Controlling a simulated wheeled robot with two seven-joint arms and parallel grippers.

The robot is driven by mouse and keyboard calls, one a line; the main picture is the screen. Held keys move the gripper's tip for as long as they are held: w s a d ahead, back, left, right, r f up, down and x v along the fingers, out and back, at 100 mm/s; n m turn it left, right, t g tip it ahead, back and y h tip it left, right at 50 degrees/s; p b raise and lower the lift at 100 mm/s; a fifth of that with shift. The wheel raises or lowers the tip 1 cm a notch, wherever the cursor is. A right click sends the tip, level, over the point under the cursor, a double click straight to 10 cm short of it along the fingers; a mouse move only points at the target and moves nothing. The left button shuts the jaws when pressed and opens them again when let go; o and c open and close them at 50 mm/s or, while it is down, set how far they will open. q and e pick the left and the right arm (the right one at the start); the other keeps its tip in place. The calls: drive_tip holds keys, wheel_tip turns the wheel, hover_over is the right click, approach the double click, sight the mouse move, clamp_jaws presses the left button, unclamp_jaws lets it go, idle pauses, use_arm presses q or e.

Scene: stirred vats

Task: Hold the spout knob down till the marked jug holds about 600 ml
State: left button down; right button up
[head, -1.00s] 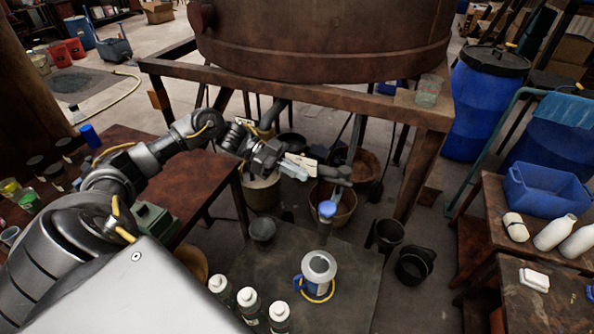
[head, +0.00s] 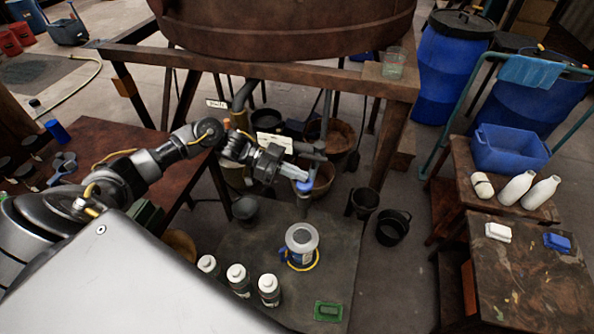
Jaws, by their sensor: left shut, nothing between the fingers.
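The spout (head: 303,209) hangs below the big rusty vat, with a blue knob (head: 305,188) at its top. My left gripper (head: 303,181) is shut and empty, with its fingertips at the knob; I cannot tell whether they press on it. The jug (head: 301,240) stands upright on the dark low stand below the spout. My right gripper is not in view.
Several white-capped bottles (head: 238,279) stand left of the jug, and a green tray (head: 328,312) lies at the front of the stand (head: 345,240). A dark bucket (head: 393,228) is on the floor at right. A side table (head: 540,285) holds small white and blue items.

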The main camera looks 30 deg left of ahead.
use_arm(q)
drive_tip(key=f+b, duration=0.2)
drive_tip(key=f, duration=0.1)
drive_tip(key=shift+s, duration=0.3)
idle(0.3)
drive_tip(key=s+a+r, duration=0.1)
drive_tip(key=a+r, duration=0.6)
drive_tip(key=a, duration=0.2)
drive_tip(key=shift+a+r, duration=0.25)
drive_tip(key=shift+r, duration=0.15)
